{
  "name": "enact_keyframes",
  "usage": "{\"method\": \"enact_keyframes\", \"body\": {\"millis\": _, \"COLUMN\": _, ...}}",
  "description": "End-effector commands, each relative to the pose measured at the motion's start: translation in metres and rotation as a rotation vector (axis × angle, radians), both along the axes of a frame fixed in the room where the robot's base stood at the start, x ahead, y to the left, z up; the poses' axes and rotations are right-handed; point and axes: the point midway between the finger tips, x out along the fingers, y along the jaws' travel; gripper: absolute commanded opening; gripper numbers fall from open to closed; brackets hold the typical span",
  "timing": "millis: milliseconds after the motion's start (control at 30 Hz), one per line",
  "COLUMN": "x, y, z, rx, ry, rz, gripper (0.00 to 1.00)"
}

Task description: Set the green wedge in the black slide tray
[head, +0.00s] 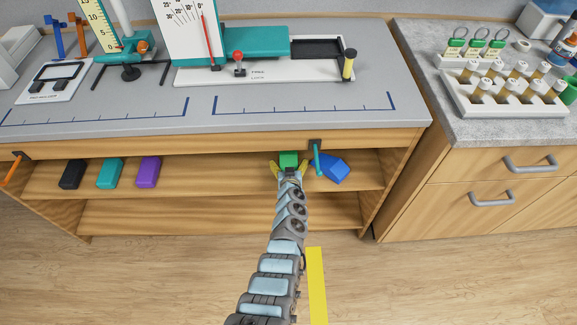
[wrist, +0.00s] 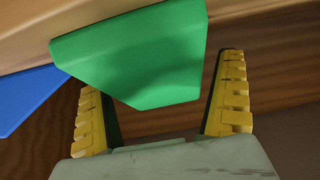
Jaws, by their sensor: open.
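The green wedge (head: 289,159) is on the upper shelf under the bench, near the shelf's front. In the wrist view the wedge (wrist: 145,55) fills the space ahead of my palm, partly between the fingers. My gripper (head: 289,167) is open, with a yellow finger on either side of the wedge. In the wrist view my gripper (wrist: 158,75) shows a gap between the right finger and the wedge; whether the left finger touches cannot be told. A black tray (head: 316,48) lies on the white-based instrument on the benchtop and looks empty.
A teal handle (head: 317,158) hangs from the bench edge close by. Black, teal and purple (head: 148,171) blocks sit left on the shelf. A yellow-topped post (head: 348,64) stands beside the tray.

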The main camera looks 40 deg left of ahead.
Motion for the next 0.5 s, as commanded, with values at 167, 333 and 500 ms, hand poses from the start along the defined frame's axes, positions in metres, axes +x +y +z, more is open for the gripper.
{"method": "enact_keyframes", "body": {"millis": 167, "x": -0.0003, "y": -0.0003, "z": 0.0005, "rx": 0.0, "ry": 0.0, "rz": 0.0, "gripper": 0.97}}
{"method": "enact_keyframes", "body": {"millis": 333, "x": -0.0003, "y": -0.0003, "z": 0.0005, "rx": 0.0, "ry": 0.0, "rz": 0.0, "gripper": 0.48}}
{"method": "enact_keyframes", "body": {"millis": 500, "x": -0.0003, "y": -0.0003, "z": 0.0005, "rx": 0.0, "ry": 0.0, "rz": 0.0, "gripper": 0.34}}
